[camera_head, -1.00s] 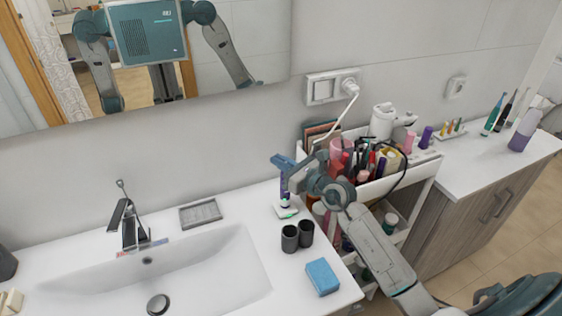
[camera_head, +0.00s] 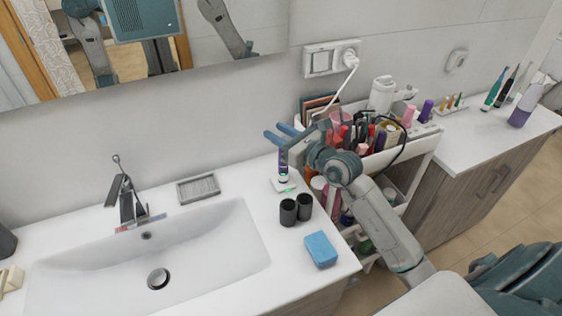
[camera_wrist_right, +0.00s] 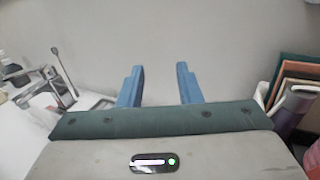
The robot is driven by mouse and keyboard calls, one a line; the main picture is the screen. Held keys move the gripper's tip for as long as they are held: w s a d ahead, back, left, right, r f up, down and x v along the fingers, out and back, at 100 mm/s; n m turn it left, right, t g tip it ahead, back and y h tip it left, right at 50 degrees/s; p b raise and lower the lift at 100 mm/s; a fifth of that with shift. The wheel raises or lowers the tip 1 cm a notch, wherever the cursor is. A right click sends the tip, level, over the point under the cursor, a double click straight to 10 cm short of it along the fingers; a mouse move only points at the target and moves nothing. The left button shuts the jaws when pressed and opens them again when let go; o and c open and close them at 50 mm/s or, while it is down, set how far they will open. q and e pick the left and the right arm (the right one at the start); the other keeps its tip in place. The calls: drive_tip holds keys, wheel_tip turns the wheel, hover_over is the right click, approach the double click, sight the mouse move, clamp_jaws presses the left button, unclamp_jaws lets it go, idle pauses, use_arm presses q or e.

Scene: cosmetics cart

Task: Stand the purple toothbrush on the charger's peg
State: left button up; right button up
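The purple toothbrush (camera_head: 283,164) stands upright on the small white charger (camera_head: 283,185) at the right of the sink; a green light shows on the charger. The peg is hidden. My right gripper (camera_head: 279,134) is open, its blue fingers spread, close by the brush's upper end in the head view. The right wrist view shows the fingers (camera_wrist_right: 160,85) apart with only wall between them. I cannot tell whether they touch the brush. My left gripper is not in view.
Two dark cups (camera_head: 296,209) and a blue sponge (camera_head: 321,249) lie in front of the charger. A crowded cosmetics cart (camera_head: 425,145) stands to the right, under my right arm. A soap dish (camera_head: 198,188) and sink (camera_head: 215,245) are at the left.

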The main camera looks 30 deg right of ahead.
drive_tip(key=s+a+r+b, duration=0.1)
drive_tip(key=s+a, duration=0.4)
drive_tip(key=s, duration=0.6)
drive_tip(key=shift+s+r+b, duration=0.2)
drive_tip(key=shift+s+b, duration=0.05)
drive_tip(key=shift+b, duration=0.25)
drive_tip(key=shift+a, duration=0.1)
